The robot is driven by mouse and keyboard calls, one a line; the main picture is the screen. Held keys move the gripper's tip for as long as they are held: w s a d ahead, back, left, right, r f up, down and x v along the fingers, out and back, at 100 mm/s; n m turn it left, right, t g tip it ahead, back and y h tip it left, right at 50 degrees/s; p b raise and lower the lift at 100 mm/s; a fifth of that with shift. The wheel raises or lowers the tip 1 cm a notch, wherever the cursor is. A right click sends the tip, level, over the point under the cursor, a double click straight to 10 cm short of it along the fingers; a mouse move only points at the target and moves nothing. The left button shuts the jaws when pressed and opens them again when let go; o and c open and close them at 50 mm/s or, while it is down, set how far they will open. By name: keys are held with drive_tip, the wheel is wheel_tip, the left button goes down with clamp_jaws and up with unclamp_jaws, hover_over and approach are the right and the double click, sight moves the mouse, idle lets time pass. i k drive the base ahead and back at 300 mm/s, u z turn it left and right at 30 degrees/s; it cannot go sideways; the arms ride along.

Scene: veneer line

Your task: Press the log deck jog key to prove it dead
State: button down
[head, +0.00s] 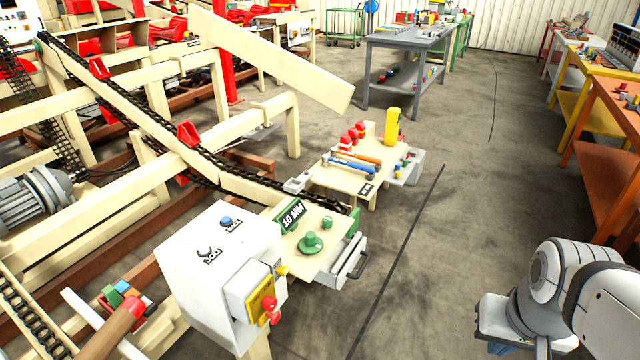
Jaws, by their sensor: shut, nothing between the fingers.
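A pale grey control box (190,275) stands at the lower middle, on a post. Its sloping top carries a dark curved fitting (205,250) beside a label that reads JOG (212,257). A blue round button (226,221) sits farther back on the same face, beside a small label too small to read surely. On the box's right side is a yellow plate (258,287) with a red handle (269,304); its exact position is hard to tell. My arm's white links are at the lower right, apart from the box. My gripper is not in view.
A small shelf beyond the box holds a 10 MM sign (292,215) and a green knob-like piece (311,243). A second shelf (335,180) carries hand tools. A chain conveyor (150,115) runs along the left. Open concrete floor (430,220) lies right of the box.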

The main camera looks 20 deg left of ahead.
sight(204, 249)
drive_tip(key=z, duration=1.6)
drive_tip(key=k, duration=1.1)
drive_tip(key=u, duration=1.9)
drive_tip(key=i, duration=1)
drive_tip(key=u, duration=0.1)
